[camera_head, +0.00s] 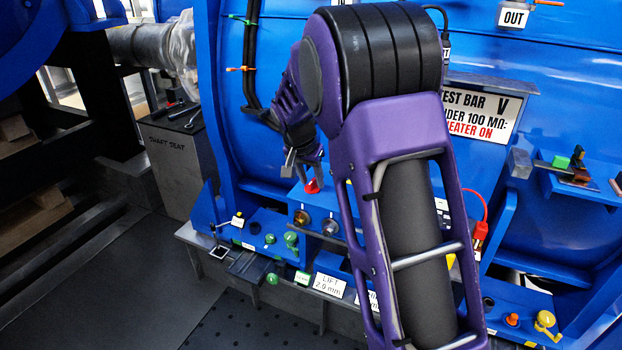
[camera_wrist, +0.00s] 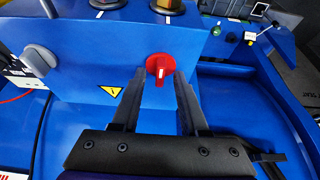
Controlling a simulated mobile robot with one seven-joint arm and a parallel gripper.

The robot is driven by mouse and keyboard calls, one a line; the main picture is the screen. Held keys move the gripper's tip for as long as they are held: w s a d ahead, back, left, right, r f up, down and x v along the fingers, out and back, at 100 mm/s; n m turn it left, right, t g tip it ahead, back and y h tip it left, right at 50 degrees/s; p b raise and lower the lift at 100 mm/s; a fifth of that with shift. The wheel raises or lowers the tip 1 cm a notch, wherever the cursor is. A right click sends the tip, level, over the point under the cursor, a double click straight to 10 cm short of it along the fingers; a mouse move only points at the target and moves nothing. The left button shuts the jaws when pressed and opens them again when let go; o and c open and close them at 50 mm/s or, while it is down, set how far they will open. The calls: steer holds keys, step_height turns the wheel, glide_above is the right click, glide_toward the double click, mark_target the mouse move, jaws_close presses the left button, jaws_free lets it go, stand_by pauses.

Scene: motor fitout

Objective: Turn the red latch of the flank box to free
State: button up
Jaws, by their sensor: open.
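The red latch (camera_wrist: 160,68) sits on the top face of the blue flank box (camera_wrist: 95,65), with a white mark on it, in the wrist view. My gripper (camera_wrist: 158,80) is open, with one dark finger on each side of the latch. I see a gap between the latch and each finger; whether the fingertips touch the box I cannot tell. In the head view my gripper (camera_head: 302,168) points down at the box, and the red latch (camera_head: 312,186) shows just below it. My arm hides the right part of the box there.
A grey knob (camera_wrist: 40,58) and a yellow warning sticker (camera_wrist: 110,92) are on the box near the latch. A red clip with a cable (camera_head: 481,230) is at the right. A grey shaft seat block (camera_head: 180,165) stands at the left. The floor at lower left is clear.

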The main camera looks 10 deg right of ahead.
jaws_close()
steer(key=shift+n, duration=0.4)
steer(key=n, duration=0.1)
steer(key=n+y+p, duration=0.1)
steer(key=n, duration=0.1)
steer(key=shift+d+r+n+t, duration=0.15)
steer(key=shift+n+t, duration=0.15)
steer(key=shift+t, duration=0.1)
steer(key=n+y+p, duration=0.2)
steer(key=n, duration=0.2)
steer(key=shift+d, duration=0.15)
steer(key=n+y+p, duration=0.2)
steer(key=n, duration=0.3)
steer(key=shift+d, duration=0.1)
steer(key=shift+n+g+y+p, duration=0.3)
steer(key=shift+n+g+p, duration=0.2)
steer(key=shift+n, duration=0.6)
steer(key=shift+n+g+y+p, duration=0.35)
steer(key=shift+n+p, duration=0.2)
steer(key=shift+n, duration=0.55)
